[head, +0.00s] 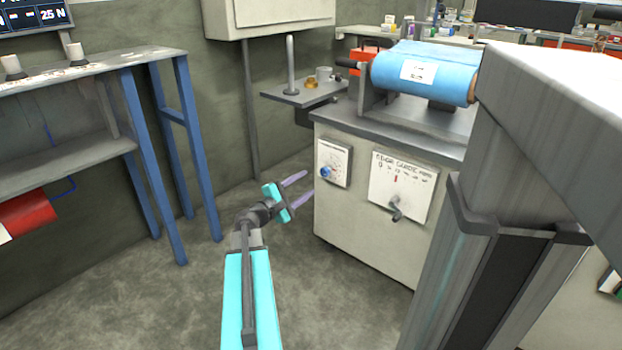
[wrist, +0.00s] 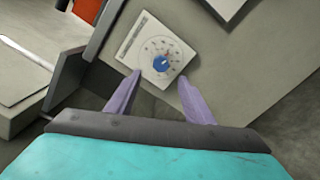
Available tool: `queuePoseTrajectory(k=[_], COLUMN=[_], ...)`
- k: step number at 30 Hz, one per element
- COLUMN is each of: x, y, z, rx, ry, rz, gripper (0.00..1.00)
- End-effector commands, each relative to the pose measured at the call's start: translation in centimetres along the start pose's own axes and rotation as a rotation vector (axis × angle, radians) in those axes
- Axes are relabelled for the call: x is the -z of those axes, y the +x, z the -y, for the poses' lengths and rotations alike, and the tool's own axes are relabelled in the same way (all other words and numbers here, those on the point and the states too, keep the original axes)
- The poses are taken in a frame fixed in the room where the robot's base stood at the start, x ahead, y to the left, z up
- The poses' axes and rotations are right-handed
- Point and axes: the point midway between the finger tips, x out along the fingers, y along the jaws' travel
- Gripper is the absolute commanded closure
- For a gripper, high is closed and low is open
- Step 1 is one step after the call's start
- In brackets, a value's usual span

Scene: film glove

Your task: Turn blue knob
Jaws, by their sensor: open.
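The blue knob (head: 326,171) sits on a white dial plate (head: 335,153) on the front left of a grey cabinet. In the wrist view the knob (wrist: 161,64) shows at the centre of its marked dial, just beyond my fingertips. My gripper (head: 300,186) is open, with two purple fingers pointing toward the cabinet face, left of the knob in the head view. In the wrist view my gripper (wrist: 160,82) has the knob between and ahead of its fingers, and nothing is held. I cannot tell the exact gap to the knob.
A second panel (head: 402,188) with a grey lever (head: 396,210) is right of the dial. A blue roll (head: 423,72) lies on top of the cabinet (head: 350,220). A blue-legged bench (head: 130,140) stands at left. The floor (head: 190,290) between is clear.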

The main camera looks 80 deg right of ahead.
Motion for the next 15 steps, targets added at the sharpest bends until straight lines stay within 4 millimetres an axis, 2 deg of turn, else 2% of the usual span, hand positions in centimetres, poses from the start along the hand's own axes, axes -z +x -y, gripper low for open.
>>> queuePoseTrajectory(k=[1,6,15], x=[-0.1,0.0,0.1], y=[-0.8,-2.2,-2.6], z=[-0.1,0.0,0.0], rx=[0.0,0.0,0.0], ry=[-0.001,0.0,0.0], rz=[-0.002,-0.001,-0.001], gripper=[0.52,0.52,0.52])
